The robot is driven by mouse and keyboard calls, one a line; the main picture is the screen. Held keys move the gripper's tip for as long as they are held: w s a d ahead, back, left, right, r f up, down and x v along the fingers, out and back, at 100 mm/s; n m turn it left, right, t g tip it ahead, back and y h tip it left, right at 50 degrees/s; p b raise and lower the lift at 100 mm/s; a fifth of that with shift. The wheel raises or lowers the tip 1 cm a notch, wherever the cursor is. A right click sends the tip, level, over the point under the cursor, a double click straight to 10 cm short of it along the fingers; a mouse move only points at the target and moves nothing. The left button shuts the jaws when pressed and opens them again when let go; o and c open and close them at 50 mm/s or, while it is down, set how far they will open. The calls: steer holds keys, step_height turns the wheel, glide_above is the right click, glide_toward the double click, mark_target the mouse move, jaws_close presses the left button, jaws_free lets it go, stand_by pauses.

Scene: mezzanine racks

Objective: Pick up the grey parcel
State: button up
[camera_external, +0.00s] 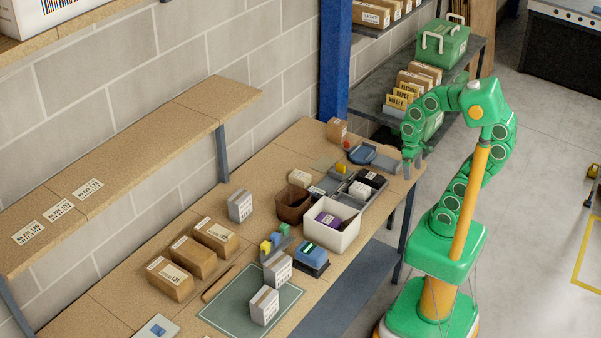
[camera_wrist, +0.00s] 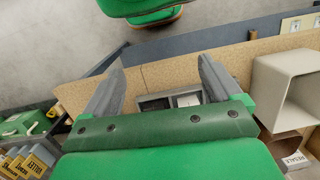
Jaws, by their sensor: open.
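Three grey parcels with white labels stand on the wooden bench in the external view. One parcel (camera_external: 240,205) is near the wall, left of the brown bin. Another parcel (camera_external: 277,268) stands at the far edge of the green mat, and a third (camera_external: 264,304) stands on the mat nearer the front. My gripper (camera_external: 412,165) is at the bench's far right end, well away from all three. In the wrist view my gripper (camera_wrist: 158,78) is open and empty, with its two fingers wide apart. I cannot make out a grey parcel there.
A white bin (camera_external: 348,238), brown bin (camera_external: 293,214) and divided grey tray (camera_external: 372,206) stand between my gripper and the parcels. A blue device (camera_external: 312,256) is beside the mat (camera_external: 222,311). Brown parcels (camera_external: 170,278) lie left. A shelf (camera_external: 120,150) overhangs the back.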

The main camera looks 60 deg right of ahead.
steer(key=w+a+r+m+y, duration=0.1)
steer(key=w+a+m+y, duration=0.1)
steer(key=w+a, duration=0.5)
steer(key=w+a+r+m+y, duration=0.15)
steer(key=w+a, duration=0.35)
steer(key=w, duration=0.5)
steer(key=m+y, duration=0.7)
steer(key=m, duration=0.2)
glide_above(243, 192)
steer(key=s+d, duration=1)
steer(key=s, duration=0.2)
step_height(243, 192, down, 4)
steer(key=w+a+f+m, duration=0.1)
steer(key=w+a+f, duration=0.1)
steer(key=w, duration=0.2)
steer(key=w+a+f+m+y, duration=0.1)
steer(key=w+a+f+m, duration=0.1)
steer(key=w+f, duration=0.1)
steer(key=w+a+f+m+t+y, duration=0.1)
steer(key=w+a+f, duration=0.1)
steer(key=w, duration=0.3)
steer(key=shift+w+a+f+y, duration=0.1)
steer(key=shift+f+y, duration=0.15)
steer(key=shift+f, duration=0.05)
steer(key=shift+f+x, duration=0.2)
steer(key=shift+x, duration=3.5)
steer(key=c, duration=1.3)
steer(key=shift+o, duration=0.2)
steer(key=shift+r, duration=0.1)
